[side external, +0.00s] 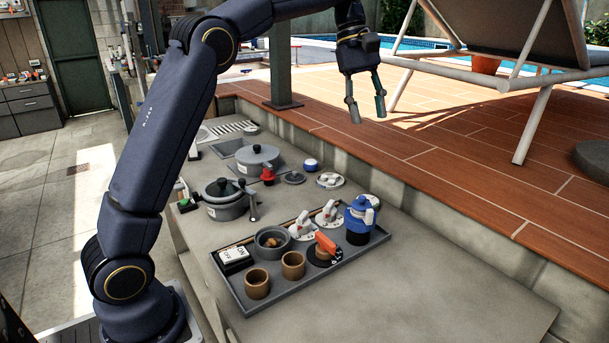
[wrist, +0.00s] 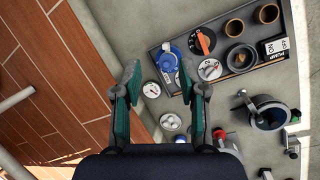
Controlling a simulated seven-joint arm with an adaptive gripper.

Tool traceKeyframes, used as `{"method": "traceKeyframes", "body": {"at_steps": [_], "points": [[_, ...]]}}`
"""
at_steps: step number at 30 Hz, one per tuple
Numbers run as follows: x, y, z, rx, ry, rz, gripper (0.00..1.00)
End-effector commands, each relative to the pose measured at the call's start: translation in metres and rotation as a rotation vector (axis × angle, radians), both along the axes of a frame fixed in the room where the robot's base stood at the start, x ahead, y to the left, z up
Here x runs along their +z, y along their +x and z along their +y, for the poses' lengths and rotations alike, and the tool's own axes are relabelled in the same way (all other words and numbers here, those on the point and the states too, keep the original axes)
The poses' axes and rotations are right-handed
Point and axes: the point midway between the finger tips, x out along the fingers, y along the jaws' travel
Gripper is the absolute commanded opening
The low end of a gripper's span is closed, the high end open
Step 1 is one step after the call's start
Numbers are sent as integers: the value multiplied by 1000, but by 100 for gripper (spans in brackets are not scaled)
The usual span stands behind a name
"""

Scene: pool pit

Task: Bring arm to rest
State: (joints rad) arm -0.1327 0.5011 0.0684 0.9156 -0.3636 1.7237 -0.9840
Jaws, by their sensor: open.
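My gripper (side external: 367,108) is open and empty, held high above the far side of the counter, near the edge of the raised tile deck. In the wrist view its two teal fingers (wrist: 158,85) stand wide apart with nothing between them. Below it on the grey counter (side external: 420,290) lies a grey tray (side external: 240,309). The tray holds a blue and black pot (side external: 360,220), two brown cups (side external: 292,265), a dark bowl (side external: 272,243), an orange-handled dial (side external: 326,246) and a white-topped switch box (side external: 234,255). My gripper touches none of these.
Two lidded grey pots (side external: 226,198) and a red item (side external: 267,175) stand behind the tray. A dark post (side external: 283,60) rises from the deck left of my gripper. A lounger (side external: 500,80) stands on the deck at right. The counter's front right is clear.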

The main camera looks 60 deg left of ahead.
Motion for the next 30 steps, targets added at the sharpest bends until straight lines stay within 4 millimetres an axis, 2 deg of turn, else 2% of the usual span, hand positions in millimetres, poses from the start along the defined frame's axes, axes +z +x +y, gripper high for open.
{"method": "traceKeyframes", "body": {"at_steps": [1,3,6,8,11,13,15,18,21,24,27,30], "points": [[22,-24,-8,-25,15,-46,42],[42,-53,-15,-67,41,-107,42],[56,-99,-24,-145,87,-196,42],[57,-127,-27,-201,121,-251,42],[47,-174,-31,-310,191,-342,42],[31,-205,-31,-401,250,-401,42],[7,-233,-29,-500,317,-456,42],[-33,-262,-24,-647,408,-510,42],[-71,-278,-18,-786,486,-532,42],[-103,-282,-12,-918,537,-523,42],[-100,-274,-10,-996,585,-563,42],[-100,-273,-10,-1004,587,-567,42]]}}
